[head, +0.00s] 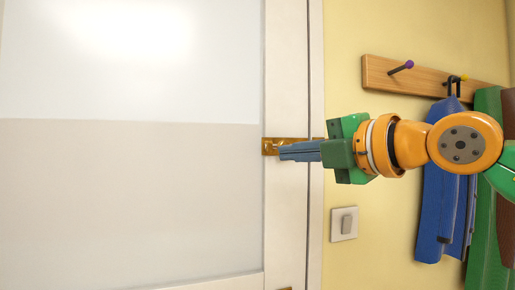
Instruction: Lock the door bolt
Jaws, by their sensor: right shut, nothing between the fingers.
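A brass door bolt (269,146) is mounted on the edge of the white door (130,190), close to the gap beside the door frame. My right gripper (284,152) comes in from the right, with its blue fingers closed together and pointing left. The fingertips overlap the bolt in the picture, and I cannot tell whether they touch it. The fingers and the green gripper body hide most of the bolt, so its position cannot be made out. My left gripper is not in view.
A light switch (344,223) is on the yellow wall right of the frame. A wooden coat rack (415,78) holds a blue garment (437,205) and a green one (484,240) behind my right arm. The door face to the left is clear.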

